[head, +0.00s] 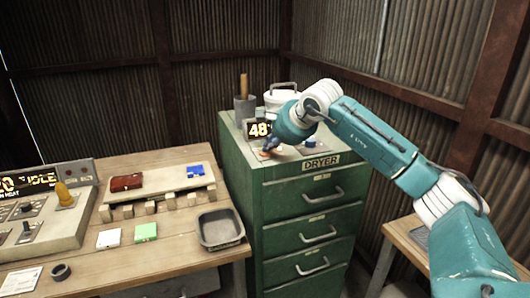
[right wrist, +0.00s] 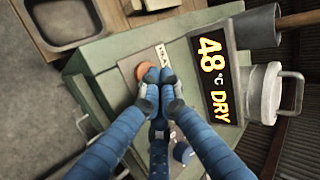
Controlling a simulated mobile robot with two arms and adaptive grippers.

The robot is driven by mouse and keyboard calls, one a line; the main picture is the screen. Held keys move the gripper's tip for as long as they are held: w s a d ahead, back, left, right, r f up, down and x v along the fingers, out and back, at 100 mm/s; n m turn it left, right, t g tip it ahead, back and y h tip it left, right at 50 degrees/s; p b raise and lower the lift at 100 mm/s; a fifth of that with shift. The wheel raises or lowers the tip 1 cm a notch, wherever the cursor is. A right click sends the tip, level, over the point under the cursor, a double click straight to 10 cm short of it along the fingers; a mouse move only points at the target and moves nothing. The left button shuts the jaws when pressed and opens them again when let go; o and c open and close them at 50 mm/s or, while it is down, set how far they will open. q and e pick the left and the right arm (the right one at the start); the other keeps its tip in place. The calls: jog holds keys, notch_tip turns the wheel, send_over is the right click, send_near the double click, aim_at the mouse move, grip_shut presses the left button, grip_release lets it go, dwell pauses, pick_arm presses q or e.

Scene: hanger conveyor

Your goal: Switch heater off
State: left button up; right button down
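The dryer is a green drawer cabinet (head: 312,205) labelled DRYER, with a lit display (head: 259,129) on top reading 48. In the right wrist view the display (right wrist: 215,80) reads 48 °C DRY. My right gripper (head: 268,150) is over the cabinet top, in front of the display. In the right wrist view its blue fingertips (right wrist: 158,76) are together, with nothing visible between them. An orange-brown round disc (right wrist: 129,77) lies right beside the fingertips, partly hidden by them; I cannot tell whether they touch. A blue knob (right wrist: 182,151) is partly hidden by a finger. My left gripper is not in view.
A grey cup (head: 244,108) with a wooden handle and a lidded white pot (head: 281,99) stand behind the display. A wooden bench (head: 176,243) on the left holds a control panel (head: 45,222) and a grey tray (head: 220,229). Corrugated walls close off the back.

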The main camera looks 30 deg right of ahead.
aim_at(269, 153)
jog(key=shift+f, duration=0.25)
jog(key=shift+r+p, duration=0.35)
dwell(0.3)
notch_tip(269, 153, up, 6)
jog(key=p, duration=0.5)
jog(key=shift+r, duration=0.15)
